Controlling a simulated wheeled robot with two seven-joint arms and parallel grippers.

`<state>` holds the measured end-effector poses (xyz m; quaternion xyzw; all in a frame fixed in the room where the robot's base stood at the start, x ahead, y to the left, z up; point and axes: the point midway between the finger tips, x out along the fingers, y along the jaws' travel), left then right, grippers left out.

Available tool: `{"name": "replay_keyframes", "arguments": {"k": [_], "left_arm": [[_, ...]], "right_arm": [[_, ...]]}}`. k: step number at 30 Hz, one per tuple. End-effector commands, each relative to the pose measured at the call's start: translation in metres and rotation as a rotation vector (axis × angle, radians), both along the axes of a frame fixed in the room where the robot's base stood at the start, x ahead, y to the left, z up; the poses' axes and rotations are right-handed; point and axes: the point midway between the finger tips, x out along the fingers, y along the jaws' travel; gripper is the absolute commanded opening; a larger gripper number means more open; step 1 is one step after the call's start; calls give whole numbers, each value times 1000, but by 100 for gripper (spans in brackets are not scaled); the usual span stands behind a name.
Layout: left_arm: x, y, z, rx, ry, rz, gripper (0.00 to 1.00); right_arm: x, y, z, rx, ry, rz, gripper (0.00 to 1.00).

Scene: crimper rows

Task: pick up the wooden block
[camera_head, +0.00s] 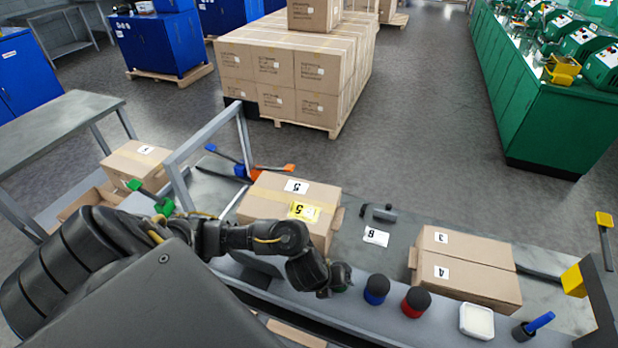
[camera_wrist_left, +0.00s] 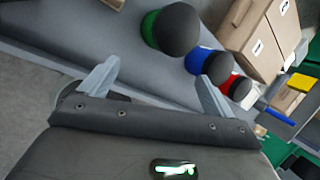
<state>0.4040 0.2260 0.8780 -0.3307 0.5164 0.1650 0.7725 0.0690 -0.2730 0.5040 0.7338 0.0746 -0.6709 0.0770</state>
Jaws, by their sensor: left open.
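I cannot clearly pick out a wooden block in either view. A tan strip (camera_head: 295,333) shows low beside my arm in the head view, and a tan corner (camera_wrist_left: 115,3) shows at the top of the left wrist view. I cannot tell what either belongs to. My left gripper (camera_head: 338,280) is above the front of the grey table. In the left wrist view its two fingers (camera_wrist_left: 158,70) are apart with nothing between them. A black-topped green knob (camera_wrist_left: 168,28) stands just beyond the fingers. My right gripper is not in view.
Blue (camera_head: 376,289) and red (camera_head: 415,301) knobs stand right of the gripper, then a white dish (camera_head: 476,321). Cardboard boxes (camera_head: 465,280) sit behind them. A larger box (camera_head: 268,192) stands behind my arm. A grey frame (camera_head: 205,140) rises at the left.

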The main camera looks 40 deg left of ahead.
Motion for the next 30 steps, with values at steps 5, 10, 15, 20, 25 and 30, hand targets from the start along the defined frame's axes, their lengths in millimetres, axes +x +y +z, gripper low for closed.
{"name": "replay_keyframes", "arguments": {"k": [5,10,15,20,25,30], "left_arm": [[10,75,11,277,34,-251,89],[10,101,16,366,63,-326,89],[12,102,5,368,66,-328,89],[21,106,-21,368,66,-325,89],[28,108,-36,367,65,-326,89],[30,108,-37,366,63,-326,89]], "right_arm": [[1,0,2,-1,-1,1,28],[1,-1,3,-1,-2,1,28],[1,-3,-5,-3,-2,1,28],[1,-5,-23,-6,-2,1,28],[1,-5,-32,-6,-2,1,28],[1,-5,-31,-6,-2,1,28]]}}
